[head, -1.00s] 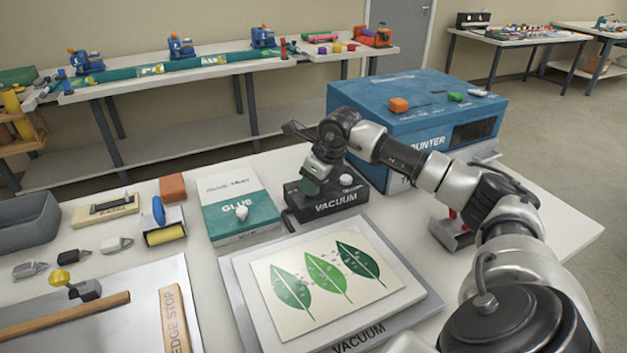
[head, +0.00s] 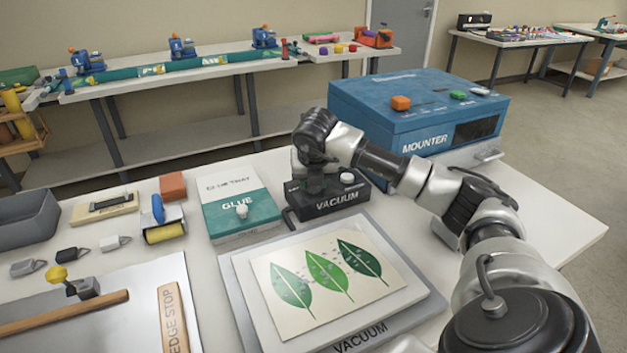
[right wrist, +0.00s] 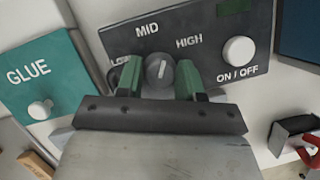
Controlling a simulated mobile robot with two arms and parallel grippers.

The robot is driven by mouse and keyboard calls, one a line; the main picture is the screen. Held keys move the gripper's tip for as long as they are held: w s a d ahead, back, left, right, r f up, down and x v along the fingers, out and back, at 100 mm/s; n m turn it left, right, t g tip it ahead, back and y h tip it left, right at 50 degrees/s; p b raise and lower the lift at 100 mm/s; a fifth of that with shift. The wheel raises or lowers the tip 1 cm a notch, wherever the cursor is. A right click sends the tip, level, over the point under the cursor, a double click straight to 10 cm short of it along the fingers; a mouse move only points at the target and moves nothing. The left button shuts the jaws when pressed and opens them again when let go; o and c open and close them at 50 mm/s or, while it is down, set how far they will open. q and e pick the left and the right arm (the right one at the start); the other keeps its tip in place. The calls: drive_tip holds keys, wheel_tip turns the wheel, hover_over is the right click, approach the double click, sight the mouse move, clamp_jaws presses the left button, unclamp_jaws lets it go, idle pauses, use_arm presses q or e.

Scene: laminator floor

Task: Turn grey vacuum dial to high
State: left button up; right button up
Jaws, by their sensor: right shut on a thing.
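The black vacuum box (head: 335,204) stands behind the vacuum plate in the head view. In the right wrist view its panel (right wrist: 220,60) reads MID, HIGH and ON / OFF, with LOW partly covered. The grey vacuum dial (right wrist: 159,70) sits between the green fingers of my right gripper (right wrist: 159,80), which is shut on it. The dial's white mark runs nearly upright, tipped slightly right at the top, near MID. In the head view my right gripper (head: 318,184) points down onto the box, and my wrist hides the dial. My left gripper is out of view.
A white ON / OFF button (right wrist: 239,51) is right of the dial. The glue box (head: 242,212) stands close on the left. The blue mounter (head: 420,115) is behind on the right. The vacuum plate (head: 238,290) with a leaf print (head: 330,318) lies in front.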

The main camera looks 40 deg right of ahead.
drive_tip(key=m+g+h, duration=0.1)
drive_tip(key=m, duration=0.2)
drive_tip(key=shift+w+r+m, duration=0.1)
drive_tip(key=shift+m, duration=0.2)
drive_tip(key=shift+m+g, duration=0.4)
drive_tip(key=shift+m, duration=0.9)
drive_tip(key=shift+h, duration=0.3)
drive_tip(key=o, duration=0.9)
drive_tip(key=shift+c, duration=0.2)
drive_tip(key=shift+a, duration=0.1)
drive_tip(key=v, duration=0.5)
drive_tip(key=shift+w+r, duration=0.1)
drive_tip(key=shift+r, duration=0.1)
drive_tip(key=p+v, duration=0.2)
drive_tip(key=v, duration=0.3)
drive_tip(key=shift+r+p, duration=0.15)
drive_tip(key=shift+p, duration=0.15)
